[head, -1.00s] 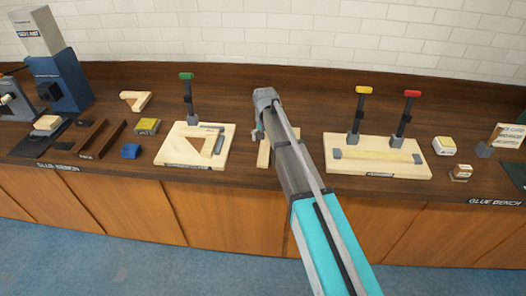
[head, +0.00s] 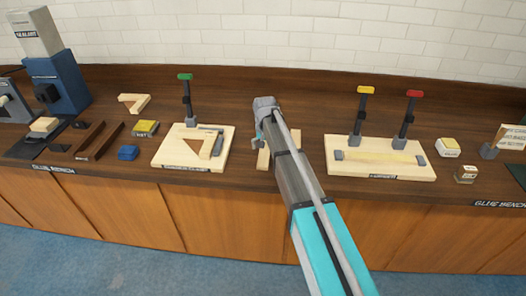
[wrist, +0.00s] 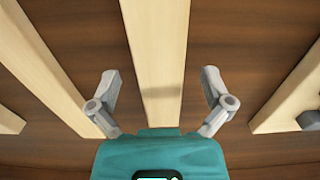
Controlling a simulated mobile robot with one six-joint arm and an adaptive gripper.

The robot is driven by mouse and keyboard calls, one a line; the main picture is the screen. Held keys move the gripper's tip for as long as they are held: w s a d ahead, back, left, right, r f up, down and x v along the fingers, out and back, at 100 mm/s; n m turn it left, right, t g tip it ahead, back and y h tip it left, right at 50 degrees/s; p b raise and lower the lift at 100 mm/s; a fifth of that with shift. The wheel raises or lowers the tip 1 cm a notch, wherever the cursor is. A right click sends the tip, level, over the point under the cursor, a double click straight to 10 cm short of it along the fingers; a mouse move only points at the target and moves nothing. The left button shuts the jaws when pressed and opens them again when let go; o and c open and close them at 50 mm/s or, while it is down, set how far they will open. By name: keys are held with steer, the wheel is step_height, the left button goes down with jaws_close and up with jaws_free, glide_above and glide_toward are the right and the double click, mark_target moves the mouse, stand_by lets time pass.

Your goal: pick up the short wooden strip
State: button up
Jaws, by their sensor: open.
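The short wooden strip (head: 263,158) is pale and lies flat on the brown bench between the two fixture boards. My arm hides part of it in the head view. In the wrist view the strip (wrist: 158,45) runs from the top edge down the middle to my gripper body. My gripper (wrist: 159,78) is open, with one finger on each side of the strip and a gap of bare bench on both sides. In the head view my gripper (head: 264,138) is over the strip, its fingers mostly hidden.
A board with a green-handled clamp (head: 186,95) stands to the left. A board with yellow (head: 365,91) and red (head: 414,95) clamps stands to the right. Small blocks and a blue machine (head: 60,82) stand farther left.

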steer(key=c, duration=1.3)
steer(key=shift+r, duration=0.15)
step_height(320, 180, up, 2)
steer(key=shift+p, duration=1.2)
steer(key=s+d+r+p, duration=0.1)
steer(key=s+r+p, duration=0.2)
steer(key=s, duration=0.1)
steer(key=s+d+r+p, duration=0.2)
steer(key=s+r+p, duration=0.2)
steer(key=s, duration=0.1)
steer(key=s+d+r+p, duration=0.1)
steer(key=s+r+p, duration=0.2)
steer(key=s, duration=0.1)
steer(key=shift+s+d+r+p, duration=0.15)
steer(key=shift+s+r+p, duration=0.05)
steer(key=shift+r+p, duration=0.15)
